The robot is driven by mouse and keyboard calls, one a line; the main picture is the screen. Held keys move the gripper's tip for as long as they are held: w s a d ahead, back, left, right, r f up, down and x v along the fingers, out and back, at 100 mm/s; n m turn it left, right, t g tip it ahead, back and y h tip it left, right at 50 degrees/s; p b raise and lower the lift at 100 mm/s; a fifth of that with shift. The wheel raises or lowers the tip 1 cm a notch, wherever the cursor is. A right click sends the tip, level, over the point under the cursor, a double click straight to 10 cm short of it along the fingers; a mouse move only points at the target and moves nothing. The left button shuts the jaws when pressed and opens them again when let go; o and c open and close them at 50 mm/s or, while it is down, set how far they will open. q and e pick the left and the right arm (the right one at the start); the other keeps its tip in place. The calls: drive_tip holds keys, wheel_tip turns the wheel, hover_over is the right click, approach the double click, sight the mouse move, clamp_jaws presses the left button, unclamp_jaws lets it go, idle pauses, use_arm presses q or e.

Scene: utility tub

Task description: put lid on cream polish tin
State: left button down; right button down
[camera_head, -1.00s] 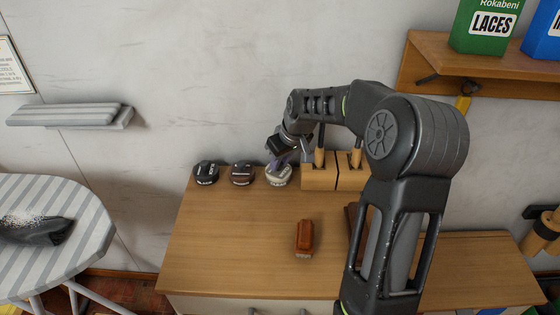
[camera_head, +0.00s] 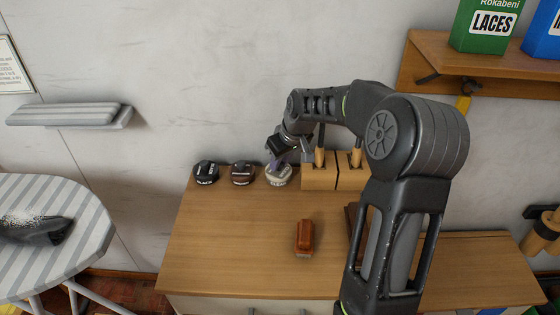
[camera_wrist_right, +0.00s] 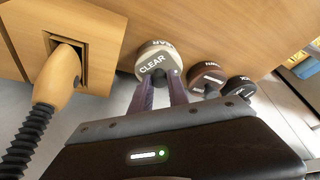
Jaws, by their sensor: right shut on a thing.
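The cream polish tin (camera_head: 279,179) stands at the back of the cabinet top, last on the right in a row of tins. In the right wrist view the cream tin (camera_wrist_right: 152,66) shows the word CLEAR. My right gripper (camera_head: 279,163) is directly over it, and its two purple fingers (camera_wrist_right: 160,84) reach down to the tin's top. The gripper is shut on what looks like the lid's handle; the fingers hide most of it. I cannot tell whether the lid is fully seated. My left gripper is not in view.
A brown tin (camera_head: 242,175) and a black tin (camera_head: 206,175) stand to the left. A wooden block holder (camera_head: 318,179) with wooden-handled tools is close on the right. A brown brush (camera_head: 305,236) lies nearer the front. The cabinet top's front left is clear.

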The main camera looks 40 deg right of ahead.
drive_tip(key=c, duration=0.7)
unclamp_jaws()
drive_tip(key=shift+r+p, duration=2.35)
drive_tip(key=shift+r, duration=1.15)
drive_tip(key=shift+c, duration=0.5)
clamp_jaws()
drive_tip(key=shift+f, duration=0.2)
